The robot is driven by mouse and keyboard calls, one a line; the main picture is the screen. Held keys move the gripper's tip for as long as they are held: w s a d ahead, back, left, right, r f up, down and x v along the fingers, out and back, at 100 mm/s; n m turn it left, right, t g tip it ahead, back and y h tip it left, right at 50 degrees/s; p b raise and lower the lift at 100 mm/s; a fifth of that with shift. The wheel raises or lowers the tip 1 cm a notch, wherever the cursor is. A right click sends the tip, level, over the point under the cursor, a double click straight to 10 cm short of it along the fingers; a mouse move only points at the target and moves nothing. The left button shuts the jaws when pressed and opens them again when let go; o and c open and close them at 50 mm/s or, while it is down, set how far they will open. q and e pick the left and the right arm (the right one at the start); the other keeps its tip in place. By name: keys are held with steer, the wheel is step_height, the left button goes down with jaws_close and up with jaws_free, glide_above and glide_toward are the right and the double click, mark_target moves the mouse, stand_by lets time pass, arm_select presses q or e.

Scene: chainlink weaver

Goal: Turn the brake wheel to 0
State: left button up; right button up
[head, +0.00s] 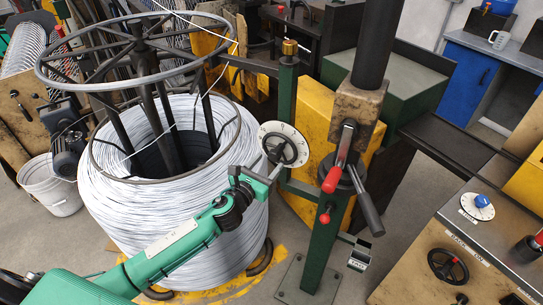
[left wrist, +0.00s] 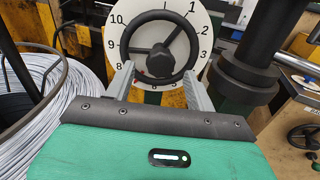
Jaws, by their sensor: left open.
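The brake wheel (head: 279,151) is a small black three-spoked handwheel in front of a white round dial (head: 295,133) on a green post. In the left wrist view, the wheel (left wrist: 160,52) faces me, with dial numbers such as 10, 9, 8, 1, 2 and 3 around it. A small red mark shows near the wheel's lower left rim. My left gripper (head: 276,171) is at the wheel's lower side. In the left wrist view, its open fingers (left wrist: 160,86) stand on either side of the lower rim; contact cannot be told. My right gripper is out of view.
A large white wire coil (head: 185,215) under a grey ring frame stands left of the wheel. A green post with a red-knobbed lever (head: 333,178) stands close on the right. A panel with a blue-knobbed dial (head: 478,207) and another black handwheel (head: 447,266) is further right.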

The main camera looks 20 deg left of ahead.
mark_target(273, 159)
arm_select(q)
steer(key=shift+x, duration=1.55)
steer(key=c, duration=1)
